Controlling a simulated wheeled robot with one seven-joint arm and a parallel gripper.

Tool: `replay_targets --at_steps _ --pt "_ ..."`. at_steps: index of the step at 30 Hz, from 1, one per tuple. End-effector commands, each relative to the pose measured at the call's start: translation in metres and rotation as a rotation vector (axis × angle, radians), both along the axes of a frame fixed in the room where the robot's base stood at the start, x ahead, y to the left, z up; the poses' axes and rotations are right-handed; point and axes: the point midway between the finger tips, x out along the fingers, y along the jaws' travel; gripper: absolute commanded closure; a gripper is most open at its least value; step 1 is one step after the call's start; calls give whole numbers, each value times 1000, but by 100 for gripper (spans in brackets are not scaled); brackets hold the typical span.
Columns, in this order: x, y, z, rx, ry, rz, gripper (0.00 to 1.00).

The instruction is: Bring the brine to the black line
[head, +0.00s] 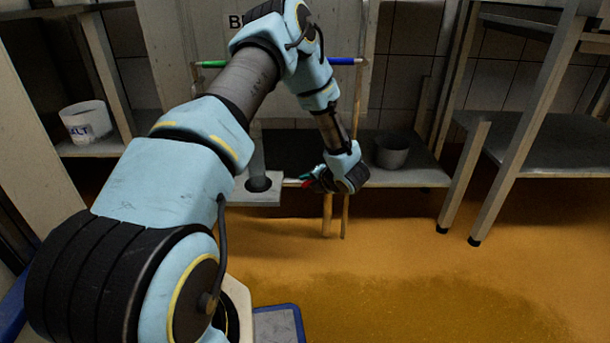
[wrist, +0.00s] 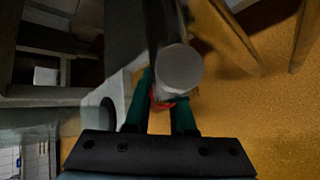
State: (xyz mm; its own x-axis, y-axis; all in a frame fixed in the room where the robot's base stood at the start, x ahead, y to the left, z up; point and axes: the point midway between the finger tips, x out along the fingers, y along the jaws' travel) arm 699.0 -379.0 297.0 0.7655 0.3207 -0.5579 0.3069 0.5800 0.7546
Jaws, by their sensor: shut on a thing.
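In the head view my gripper (head: 311,182) is low in front of the tank, near the edge of a grey ledge. In the wrist view its green fingers (wrist: 162,98) are shut on a small red part (wrist: 164,101), mostly hidden between them. A grey round-ended cylinder (wrist: 181,68) stands close over the red part. A grey upright tube (head: 257,152) stands over a dark round spot on the grey ledge (head: 240,190), left of my gripper. The brine level and the black line cannot be made out. My arm covers most of the tank's sign (head: 236,21).
A white salt tub (head: 86,123) stands on the left shelf. A grey bucket (head: 391,152) stands on the low shelf right of my gripper. A bar with green and blue ends (head: 344,61) crosses behind my arm. Metal racks (head: 522,115) stand at right. The ochre floor (head: 400,270) in front is open.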

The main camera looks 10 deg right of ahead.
Motion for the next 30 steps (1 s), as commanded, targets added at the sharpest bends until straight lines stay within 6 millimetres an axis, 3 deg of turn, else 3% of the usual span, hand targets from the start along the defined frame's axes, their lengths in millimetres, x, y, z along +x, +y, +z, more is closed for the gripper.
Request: replay_targets --at_steps 22,23,30 --pt "-2 -7 -7 -92 19 -4 100" --pt "-2 -7 -7 -92 20 -3 74" --pt "-2 -7 -7 -91 18 -2 48"
